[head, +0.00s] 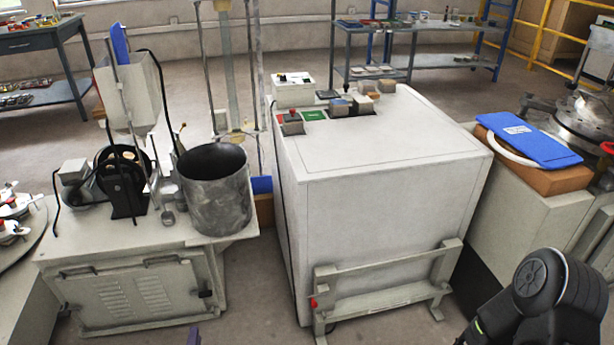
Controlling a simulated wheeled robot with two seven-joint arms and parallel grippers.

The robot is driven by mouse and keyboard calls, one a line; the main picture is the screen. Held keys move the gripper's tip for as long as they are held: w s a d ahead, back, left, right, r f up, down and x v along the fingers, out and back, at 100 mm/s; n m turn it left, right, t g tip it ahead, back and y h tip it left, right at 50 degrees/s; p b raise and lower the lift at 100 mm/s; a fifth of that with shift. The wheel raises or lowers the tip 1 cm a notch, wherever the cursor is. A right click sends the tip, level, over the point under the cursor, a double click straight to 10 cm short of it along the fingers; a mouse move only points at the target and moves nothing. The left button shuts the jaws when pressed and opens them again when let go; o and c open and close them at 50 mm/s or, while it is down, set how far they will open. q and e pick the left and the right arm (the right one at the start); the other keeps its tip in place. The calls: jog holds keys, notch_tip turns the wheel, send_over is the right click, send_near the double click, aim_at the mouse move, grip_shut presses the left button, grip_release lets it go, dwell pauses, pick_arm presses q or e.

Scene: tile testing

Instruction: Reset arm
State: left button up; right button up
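Only the dark purple fingertips of my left gripper (199,316) show, at the bottom edge left of the middle, in front of the grey cabinet. A black link of my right arm fills the lower right corner. My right gripper is out of view.
A large white machine cabinet (390,200) stands in the middle, with a grey rail frame (385,295) at its front. A grey bench (130,290) carries a metal cylinder (215,205) at left. A blue tray (528,138) lies at right. Floor shows between the cabinets.

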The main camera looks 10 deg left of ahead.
pick_arm(q)
jog(key=s+d+r+m+g+h, duration=0.3)
jog(key=d+m+h, duration=0.55)
jog(key=d, duration=0.65)
jog(key=s+d+m+g+h, duration=0.35)
jog(key=d+m+h, duration=0.55)
jog(key=d, duration=0.6)
jog(key=s+d+f+m+g+y, duration=0.1)
jog(key=s+d+f+m+g, duration=0.15)
jog(key=s+m+g, duration=0.5)
jog(key=s+d+f+m+g+y, duration=0.1)
jog(key=s+d+m+g+y, duration=0.15)
jog(key=s+m+g, duration=0.5)
jog(key=s+a+f+m+t+y, duration=0.1)
jog(key=s+a+f+m+y, duration=0.1)
jog(key=s+a+m+y, duration=0.65)
jog(key=w+r+m+t+h, duration=0.25)
jog(key=w+m, duration=0.25)
jog(key=m, duration=0.6)
jog(key=w+d+f+m+t+b, duration=0.1)
jog(key=w+d+f+m+b, duration=0.1)
jog(key=w+f+b, duration=0.55)
jog(key=s+r+p, duration=0.2)
jog(key=r+p, duration=1)
jog(key=r, duration=0.1)
jog(key=s+d+r+p, duration=0.1)
jog(key=s+r+p, duration=0.1)
jog(key=r+p, duration=1)
jog(key=shift+d+r, duration=0.2)
jog(key=shift+r, duration=0.65)
